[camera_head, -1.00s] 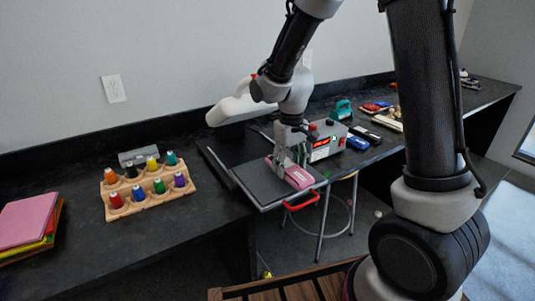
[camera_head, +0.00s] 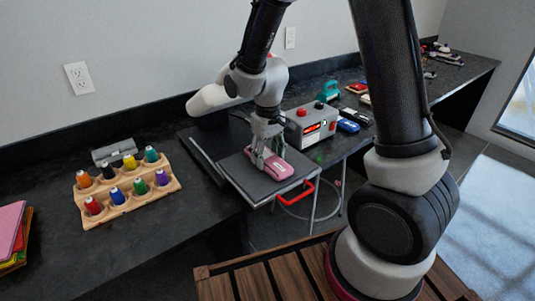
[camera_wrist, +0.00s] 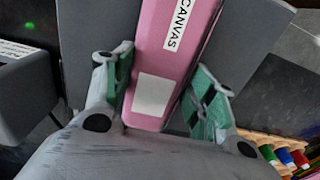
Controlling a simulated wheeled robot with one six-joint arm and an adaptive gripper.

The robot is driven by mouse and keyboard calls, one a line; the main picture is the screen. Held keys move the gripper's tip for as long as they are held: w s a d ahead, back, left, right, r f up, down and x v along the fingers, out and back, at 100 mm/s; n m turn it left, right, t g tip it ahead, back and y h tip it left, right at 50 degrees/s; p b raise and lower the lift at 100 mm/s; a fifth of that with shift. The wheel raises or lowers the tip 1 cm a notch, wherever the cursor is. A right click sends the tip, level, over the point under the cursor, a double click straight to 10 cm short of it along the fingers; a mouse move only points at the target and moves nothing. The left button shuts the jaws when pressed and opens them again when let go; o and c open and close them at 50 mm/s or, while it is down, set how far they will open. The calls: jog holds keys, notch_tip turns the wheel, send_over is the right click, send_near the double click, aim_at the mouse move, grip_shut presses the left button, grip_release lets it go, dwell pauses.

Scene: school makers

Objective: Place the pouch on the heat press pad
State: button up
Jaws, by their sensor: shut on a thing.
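A pink pouch (camera_head: 279,168) lies at the heat press pad (camera_head: 247,184), a dark grey plate with a red handle at its front edge. My gripper (camera_head: 266,162) points down over the pad and is shut on the pouch. In the wrist view, the pouch (camera_wrist: 172,50) shows a white label reading CANVAS and a blank pale patch. It sits between the green-lined fingers of my gripper (camera_wrist: 165,92), over the grey pad (camera_wrist: 250,30). I cannot tell whether the pouch's underside touches the pad.
A grey control box (camera_head: 311,127) with a red display stands right of the pad. A wooden rack (camera_head: 127,200) of several coloured bottles is to the left. Coloured sheets (camera_head: 12,232) lie at the far left. A stool (camera_head: 312,205) stands under the counter. Bare counter lies between rack and press.

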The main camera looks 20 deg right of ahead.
aim_at(268, 157)
jog(key=o, duration=1)
jog(key=shift+f, duration=0.1)
notch_tip(268, 157, up, 12)
jog(key=s+d+r+m+t, duration=0.1)
jog(key=s+d+r, duration=0.2)
jog(key=s+d, duration=0.2)
jog(key=s+d+r+m+t, duration=0.1)
jog(key=s+d+r, duration=0.3)
jog(key=s, duration=0.3)
jog(key=s+d+r+m+t, duration=0.1)
jog(key=s+d+r+t, duration=0.1)
jog(key=s+d+r, duration=0.2)
jog(key=shift+s+d+r+m, duration=0.15)
jog(key=shift+s+d, duration=0.35)
jog(key=shift+s, duration=0.3)
jog(key=shift+s+d+r+m, duration=0.15)
jog(key=shift+s+d, duration=0.3)
jog(key=shift+s, duration=0.3)
jog(key=shift+f, duration=0.1)
